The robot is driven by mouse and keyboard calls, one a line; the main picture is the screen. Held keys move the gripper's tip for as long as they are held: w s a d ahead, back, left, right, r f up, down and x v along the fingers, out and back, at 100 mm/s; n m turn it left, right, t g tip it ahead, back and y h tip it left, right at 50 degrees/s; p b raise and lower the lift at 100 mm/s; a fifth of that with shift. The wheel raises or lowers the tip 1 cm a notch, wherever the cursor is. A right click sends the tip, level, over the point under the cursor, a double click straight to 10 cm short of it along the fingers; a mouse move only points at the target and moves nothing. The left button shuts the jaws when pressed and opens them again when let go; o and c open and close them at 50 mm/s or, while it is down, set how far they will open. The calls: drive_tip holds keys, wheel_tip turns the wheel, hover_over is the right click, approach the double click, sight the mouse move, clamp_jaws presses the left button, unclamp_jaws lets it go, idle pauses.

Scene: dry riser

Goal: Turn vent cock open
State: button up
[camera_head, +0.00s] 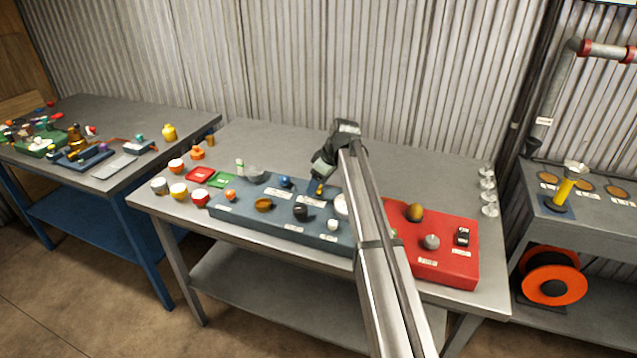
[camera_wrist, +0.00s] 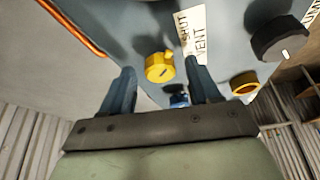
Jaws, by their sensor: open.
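The vent cock is a yellow knob (camera_wrist: 158,67) with a small pointer at its side, on the blue-grey panel (camera_wrist: 132,32). A white label (camera_wrist: 190,35) beside it reads "SHUT" and "VENT". My gripper (camera_wrist: 161,75) is open, with one finger to each side of the knob in the wrist view; I cannot tell whether either finger touches it. In the head view my gripper (camera_head: 318,186) points down over the panel (camera_head: 284,224), and a little yellow shows at its tip. My arm hides the panel's right end.
In the head view a red panel (camera_head: 455,271) lies right of my arm, and several bowls or cups stand at the bench's left. The back of the bench (camera_head: 270,143) is clear.

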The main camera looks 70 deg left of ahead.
drive_tip(key=shift+c, duration=0.4)
drive_tip(key=c, duration=1)
drive_tip(key=shift+o, duration=0.2)
drive_tip(key=m, duration=0.1)
drive_tip(key=m+t, duration=0.1)
drive_tip(key=m, duration=0.1)
drive_tip(key=shift+s+d+m+y, duration=0.1)
drive_tip(key=shift+s+m+y, duration=0.2)
drive_tip(key=shift+m, duration=0.1)
drive_tip(key=m+t, duration=0.1)
drive_tip(key=m, duration=0.1)
drive_tip(key=m+t, duration=0.1)
drive_tip(key=m, duration=0.2)
drive_tip(key=shift+s+t, duration=0.1)
drive_tip(key=shift+t, duration=0.2)
drive_tip(key=m+t, duration=0.1)
drive_tip(key=m, duration=0.4)
drive_tip(key=shift+s+a+t, duration=0.1)
drive_tip(key=shift+a+t, duration=0.1)
drive_tip(key=shift+t, duration=0.2)
drive_tip(key=shift+m+t+h, duration=0.5)
drive_tip(key=shift+m+h, duration=0.3)
drive_tip(key=shift+m, duration=1.2)
